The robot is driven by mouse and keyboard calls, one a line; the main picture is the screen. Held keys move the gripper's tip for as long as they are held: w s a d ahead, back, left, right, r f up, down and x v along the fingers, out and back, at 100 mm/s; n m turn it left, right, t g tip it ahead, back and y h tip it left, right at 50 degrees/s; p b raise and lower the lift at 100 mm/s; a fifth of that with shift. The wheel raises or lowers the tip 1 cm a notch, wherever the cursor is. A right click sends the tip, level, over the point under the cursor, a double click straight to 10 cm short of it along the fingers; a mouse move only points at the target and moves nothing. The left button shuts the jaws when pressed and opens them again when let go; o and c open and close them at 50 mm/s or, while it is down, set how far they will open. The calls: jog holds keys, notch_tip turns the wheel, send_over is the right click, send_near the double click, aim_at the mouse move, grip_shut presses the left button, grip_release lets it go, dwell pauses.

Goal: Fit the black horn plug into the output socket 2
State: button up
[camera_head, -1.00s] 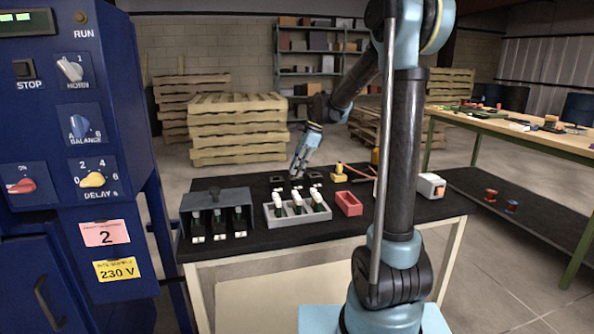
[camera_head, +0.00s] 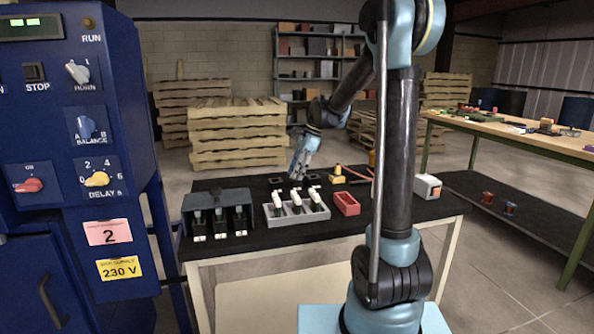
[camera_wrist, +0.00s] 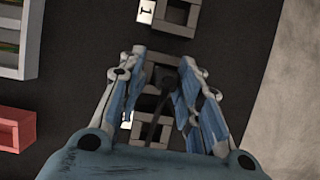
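My gripper (camera_wrist: 163,58) points down over the row of grey sockets, its two fingers spread on either side of the middle one. A dark piece that looks like the black horn plug (camera_wrist: 158,92) stands between the fingers, with gaps beside it. It is at the middle socket (camera_wrist: 163,60); how deep it sits I cannot tell. A socket with a white label "1" (camera_wrist: 176,14) is above it in the wrist view, and another socket (camera_wrist: 148,133) is partly hidden below. In the head view my gripper (camera_head: 299,174) is at the table's back and hides the middle socket.
A grey tray (camera_head: 298,222) with white-topped plugs, a blue-grey holder (camera_head: 217,197) and a red bin (camera_head: 347,204) stand in front of the sockets. A yellow-and-orange tool (camera_head: 338,175) and a white box (camera_head: 428,186) are to the right. The blue cabinet (camera_head: 70,150) stands left.

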jog(key=shift+s+f, duration=0.2)
jog(key=shift+f, duration=0.05)
jog(key=shift+w+f, duration=0.8)
jog(key=shift+w, duration=0.2)
jog(key=shift+s+r, duration=0.35)
jog(key=shift+r, duration=0.2)
jog(key=shift+a, duration=0.1)
jog(key=shift+r, duration=0.6)
jog(key=v, duration=1.2)
jog(key=shift+s, duration=0.15)
